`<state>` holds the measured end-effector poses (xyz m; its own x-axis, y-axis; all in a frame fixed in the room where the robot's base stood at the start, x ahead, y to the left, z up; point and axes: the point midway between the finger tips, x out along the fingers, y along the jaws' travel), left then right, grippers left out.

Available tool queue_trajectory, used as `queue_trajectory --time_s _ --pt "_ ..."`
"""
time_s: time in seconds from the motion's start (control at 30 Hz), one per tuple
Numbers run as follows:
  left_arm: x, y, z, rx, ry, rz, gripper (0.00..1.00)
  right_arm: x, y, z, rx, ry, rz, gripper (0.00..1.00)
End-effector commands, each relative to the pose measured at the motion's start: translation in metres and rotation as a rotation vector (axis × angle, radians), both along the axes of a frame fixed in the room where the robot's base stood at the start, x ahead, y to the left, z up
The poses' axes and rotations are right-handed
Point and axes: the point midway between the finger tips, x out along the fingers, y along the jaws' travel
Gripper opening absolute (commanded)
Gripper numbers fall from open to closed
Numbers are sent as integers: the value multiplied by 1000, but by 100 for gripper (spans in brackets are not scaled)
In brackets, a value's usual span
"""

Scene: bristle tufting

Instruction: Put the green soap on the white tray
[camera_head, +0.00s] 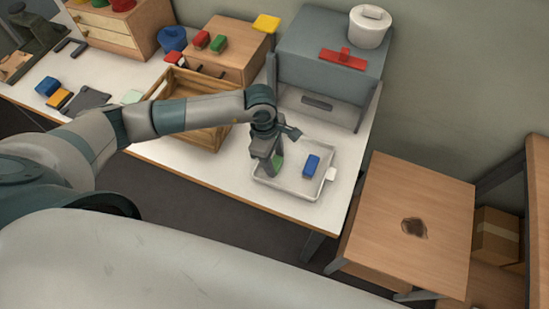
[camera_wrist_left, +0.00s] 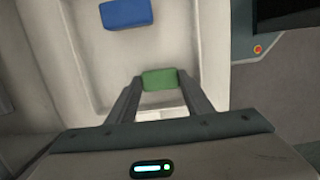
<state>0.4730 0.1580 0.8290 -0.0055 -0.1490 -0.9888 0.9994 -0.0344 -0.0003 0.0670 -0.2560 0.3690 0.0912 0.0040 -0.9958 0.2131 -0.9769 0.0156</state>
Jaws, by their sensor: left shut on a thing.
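The green soap (camera_wrist_left: 159,79) is between the two fingers of my left gripper (camera_wrist_left: 160,88) in the left wrist view. My left gripper (camera_head: 270,172) is shut on it, over the left part of the white tray (camera_head: 292,191). In the head view the green soap (camera_head: 277,161) is partly hidden by the fingers. I cannot tell whether it touches the tray floor. A blue block (camera_head: 311,166) lies in the tray to the right of the gripper, and it also shows in the left wrist view (camera_wrist_left: 126,13). My right gripper is not in view.
A wooden crate (camera_head: 206,138) is to the left.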

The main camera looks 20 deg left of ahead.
Motion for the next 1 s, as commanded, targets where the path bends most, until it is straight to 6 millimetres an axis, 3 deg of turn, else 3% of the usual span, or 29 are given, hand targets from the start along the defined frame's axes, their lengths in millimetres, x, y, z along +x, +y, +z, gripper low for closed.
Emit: queue_trajectory --time_s 0.03,0.07,0.13,0.67,1.0 --pt "0 0 -3 0 0 0 24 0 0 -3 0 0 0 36" --pt "0 0 -2 0 0 0 49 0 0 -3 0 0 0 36" --pt "0 0 -1 0 0 0 65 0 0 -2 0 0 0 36" --pt "1 1 4 0 -1 0 65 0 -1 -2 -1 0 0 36" --pt "1 9 53 0 -4 -1 65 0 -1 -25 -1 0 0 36"
